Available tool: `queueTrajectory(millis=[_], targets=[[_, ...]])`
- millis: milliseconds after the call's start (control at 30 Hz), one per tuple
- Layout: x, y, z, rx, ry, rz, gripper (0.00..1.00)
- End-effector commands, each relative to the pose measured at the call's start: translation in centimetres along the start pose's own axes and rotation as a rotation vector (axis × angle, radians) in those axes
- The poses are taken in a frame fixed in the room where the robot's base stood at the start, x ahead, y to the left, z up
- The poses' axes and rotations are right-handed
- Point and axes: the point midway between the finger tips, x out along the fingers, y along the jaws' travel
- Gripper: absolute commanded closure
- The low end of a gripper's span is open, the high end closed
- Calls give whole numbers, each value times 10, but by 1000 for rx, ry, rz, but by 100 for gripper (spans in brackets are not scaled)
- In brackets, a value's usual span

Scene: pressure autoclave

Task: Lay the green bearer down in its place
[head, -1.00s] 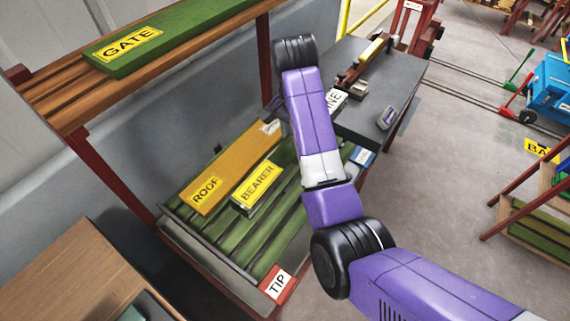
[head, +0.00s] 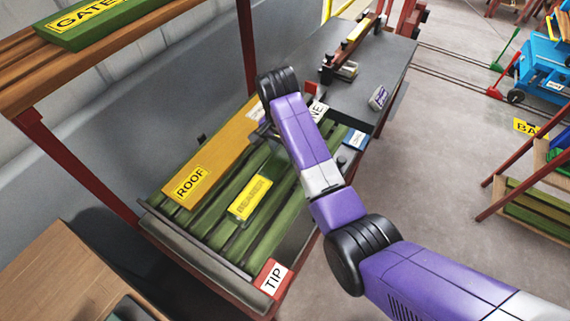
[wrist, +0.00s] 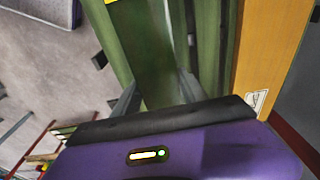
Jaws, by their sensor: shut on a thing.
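The green bearer (head: 250,200), with a yellow BEARER label, lies lengthwise among the green slats of the bed, right of the yellow ROOF board (head: 192,182). My gripper (wrist: 160,88) is shut on the bearer, with a finger on each side of it in the wrist view, where its green face (wrist: 152,50) runs away from the fingers. In the head view my wrist and arm cover the bearer's far end. The bearer looks roughly level with the slats; whether it touches them I cannot tell.
A red-cornered TIP label (head: 273,280) marks the bed's near end. A dark table (head: 345,65) stands beyond the far end. A shelf with the green GATE board (head: 100,20) hangs at upper left. A wooden bench (head: 60,265) is at lower left.

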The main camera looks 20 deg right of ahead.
Motion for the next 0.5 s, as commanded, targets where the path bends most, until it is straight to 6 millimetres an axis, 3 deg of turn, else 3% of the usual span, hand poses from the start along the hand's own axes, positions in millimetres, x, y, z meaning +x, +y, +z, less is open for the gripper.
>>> queueTrajectory(millis=[233,500], targets=[[17,-1,2,0,1,-1,100],[50,-1,6,-1,1,-1,100]])
